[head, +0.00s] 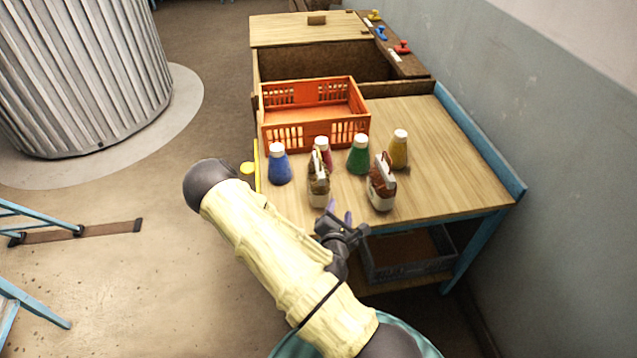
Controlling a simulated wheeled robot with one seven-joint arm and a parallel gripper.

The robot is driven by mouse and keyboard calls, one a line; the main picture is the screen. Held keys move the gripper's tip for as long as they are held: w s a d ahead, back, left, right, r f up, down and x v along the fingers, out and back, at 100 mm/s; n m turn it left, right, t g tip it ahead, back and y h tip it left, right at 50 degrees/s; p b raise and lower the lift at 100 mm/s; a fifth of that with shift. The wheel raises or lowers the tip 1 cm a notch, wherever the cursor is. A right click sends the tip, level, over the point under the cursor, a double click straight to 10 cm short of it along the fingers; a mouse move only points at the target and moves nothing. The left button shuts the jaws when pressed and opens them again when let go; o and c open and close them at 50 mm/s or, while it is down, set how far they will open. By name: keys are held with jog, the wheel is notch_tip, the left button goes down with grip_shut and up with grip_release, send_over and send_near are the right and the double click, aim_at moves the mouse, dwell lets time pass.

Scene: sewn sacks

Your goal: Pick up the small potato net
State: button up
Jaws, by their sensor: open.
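Two brown sacks with pale lower parts and pale strips on top stand upright near the front of the wooden table. The left sack (318,188) looks narrower than the right sack (383,190). The left one seems to be the small potato net, but their contents are too small to make out. My gripper (340,211) is open and empty at the table's front edge, with purple fingertips. It is just in front of the gap between the two sacks, nearer the left one, and appears apart from both.
Blue (279,166), red (324,152), green (358,157) and yellow (399,151) white-capped bottles stand close behind the sacks. An orange crate (316,133) sits behind them. The wooden table (448,165) is clear at right. A grey crate (408,270) is below.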

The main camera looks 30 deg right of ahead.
aim_at(321, 180)
jog(key=a+n+t+y, duration=0.1)
jog(key=n, duration=0.2)
jog(key=a+r+n+t+y, duration=0.1)
jog(key=n+t, duration=0.1)
jog(key=n, duration=0.2)
jog(key=a+r+n+t+y, duration=0.1)
jog(key=n+t, duration=0.1)
jog(key=n, duration=0.2)
jog(key=shift+a+y, duration=0.1)
jog(key=shift+y, duration=0.3)
jog(key=b+x, duration=0.2)
jog(key=b, duration=0.1)
jog(key=b+x, duration=0.3)
jog(key=b, duration=0.1)
jog(key=b+x, duration=0.2)
jog(key=b, duration=0.2)
jog(key=shift+w+f, duration=0.3)
jog(key=x, duration=0.1)
jog(key=p+x, duration=0.1)
jog(key=x, duration=0.2)
jog(key=shift+r, duration=0.3)
jog(key=shift+w+d+f, duration=0.1)
jog(key=shift+w+d, duration=0.15)
jog(key=shift+w, duration=0.05)
